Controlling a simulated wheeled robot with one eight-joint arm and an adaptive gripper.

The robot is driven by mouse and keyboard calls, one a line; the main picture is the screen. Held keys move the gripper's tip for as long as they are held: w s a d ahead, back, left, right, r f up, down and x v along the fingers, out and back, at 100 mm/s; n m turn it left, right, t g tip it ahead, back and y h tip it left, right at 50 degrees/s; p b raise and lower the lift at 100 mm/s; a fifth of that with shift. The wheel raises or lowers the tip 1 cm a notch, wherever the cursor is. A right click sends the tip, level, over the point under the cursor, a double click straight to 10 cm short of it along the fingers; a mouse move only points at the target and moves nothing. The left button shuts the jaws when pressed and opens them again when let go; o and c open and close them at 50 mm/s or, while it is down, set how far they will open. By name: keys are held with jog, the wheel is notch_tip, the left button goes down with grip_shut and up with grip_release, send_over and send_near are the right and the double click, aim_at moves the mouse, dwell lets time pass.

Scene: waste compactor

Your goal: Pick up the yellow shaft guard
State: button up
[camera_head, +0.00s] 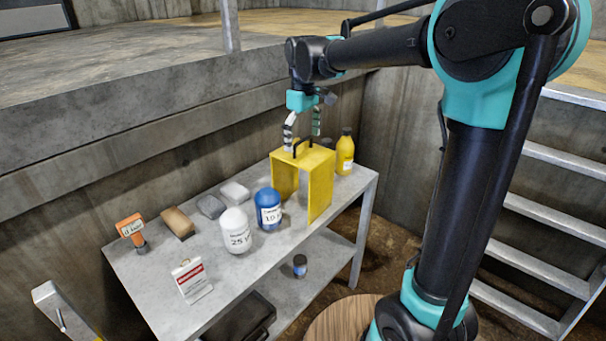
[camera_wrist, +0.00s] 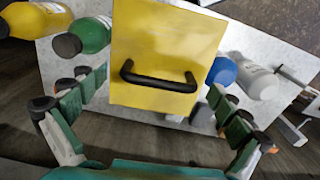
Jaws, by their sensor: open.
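The yellow shaft guard (camera_head: 320,180) stands upright on the grey metal table (camera_head: 205,270), an open-fronted box shape with a black handle (camera_head: 303,146) on its top. In the wrist view its yellow top (camera_wrist: 165,45) and the black handle (camera_wrist: 158,78) lie ahead between the fingers. My gripper (camera_head: 303,140) is open above the guard, with its fingertips close to the handle's height. In the wrist view my gripper (camera_wrist: 160,105) has one finger to each side of the handle, with nothing held. Whether a fingertip touches the guard cannot be told.
A yellow bottle (camera_head: 345,152) stands right behind the guard. A blue bottle (camera_head: 268,208) and a white bottle (camera_head: 235,230) stand in front of it. Grey blocks (camera_head: 211,206), a brown block (camera_head: 178,223), an orange-handled item (camera_head: 131,230) and a sign (camera_head: 191,280) lie further left. Metal stairs (camera_head: 545,210) are right.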

jog(key=shift+f, duration=0.7)
jog(key=shift+c, duration=0.6)
jog(key=c, duration=1.8)
jog(key=shift+r, duration=0.2)
